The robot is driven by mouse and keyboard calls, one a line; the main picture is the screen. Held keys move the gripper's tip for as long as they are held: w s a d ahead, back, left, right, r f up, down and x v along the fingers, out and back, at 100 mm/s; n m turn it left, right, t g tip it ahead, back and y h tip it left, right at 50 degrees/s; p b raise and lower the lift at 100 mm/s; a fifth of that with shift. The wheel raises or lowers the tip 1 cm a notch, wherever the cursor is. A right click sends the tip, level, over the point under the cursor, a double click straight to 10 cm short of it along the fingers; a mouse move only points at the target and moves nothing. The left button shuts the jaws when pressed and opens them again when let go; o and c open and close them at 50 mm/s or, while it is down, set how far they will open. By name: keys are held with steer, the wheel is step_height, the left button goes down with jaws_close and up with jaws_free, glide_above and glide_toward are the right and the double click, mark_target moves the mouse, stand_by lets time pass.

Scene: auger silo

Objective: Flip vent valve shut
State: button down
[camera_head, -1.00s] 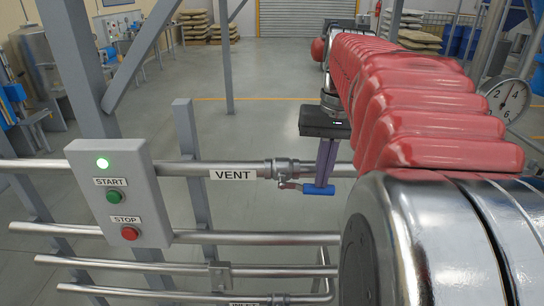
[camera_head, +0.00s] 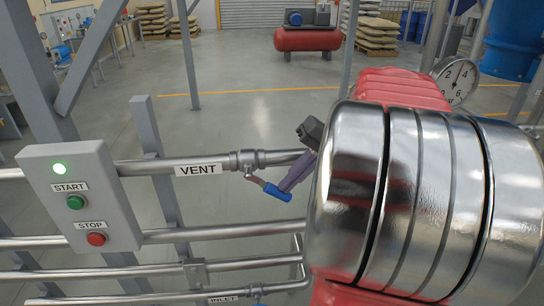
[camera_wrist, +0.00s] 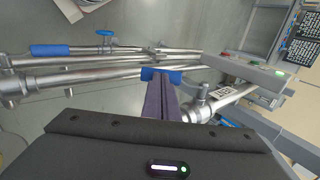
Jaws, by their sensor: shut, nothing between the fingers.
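The vent valve (camera_head: 249,160) sits on the upper pipe, right of its VENT label (camera_head: 198,169). My arm hides the pipe farther right.
A control box (camera_head: 82,195) with a lit green lamp, START and STOP buttons stands left. Lower pipes run beneath, one with an INLET label (camera_head: 224,299). A pressure gauge (camera_head: 455,82) is at upper right. Open floor lies behind the pipes.

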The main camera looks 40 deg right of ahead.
mark_target(279, 198)
steer(key=shift+a+f+t+y, duration=0.15)
steer(key=shift+f+t+y, duration=0.35)
steer(key=shift+f+y, duration=0.4)
steer(key=shift+w+a+f, duration=0.15)
steer(key=shift+f, duration=0.15)
steer(key=shift+w+a+f, duration=0.3)
steer(key=shift+a+f, duration=0.15)
steer(key=shift+f, duration=0.35)
steer(key=shift+w+a+f, duration=0.3)
steer(key=shift+a+f, duration=0.1)
steer(key=shift+f, duration=0.35)
steer(key=shift+x, duration=1.4)
steer(key=shift+a, duration=0.15)
steer(key=shift+r, duration=0.1)
steer(key=v, duration=1.3)
steer(key=shift+d+r, duration=0.2)
steer(key=shift+d, duration=0.15)
steer(key=shift+s, duration=0.1)
